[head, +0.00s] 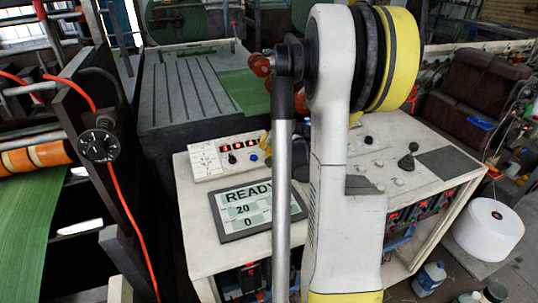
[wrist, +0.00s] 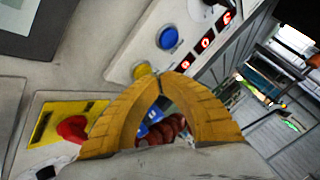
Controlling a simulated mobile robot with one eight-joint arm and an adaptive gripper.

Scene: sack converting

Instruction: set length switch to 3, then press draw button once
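A white control panel (head: 205,163) on the desk carries red digits, a small black knob (head: 232,158) and a blue button (head: 254,157). In the wrist view the blue button (wrist: 168,38) and a small yellow button (wrist: 143,71) lie just beyond my fingertips; part of a dark knob (wrist: 205,3) shows at the top edge. No labels are readable, so I cannot tell the length switch's setting or which is the draw button. My gripper (wrist: 163,77) has its yellow fingertips together, with nothing visible held. In the head view my arm mostly hides it.
A display (head: 258,208) reads READY, 20 and 0. A red button on a yellow box (wrist: 72,128) is left of my fingers. A black joystick (head: 408,160) stands on the right of the desk. A black dial (head: 99,145) is on the left machine; a white roll (head: 489,228) is at right.

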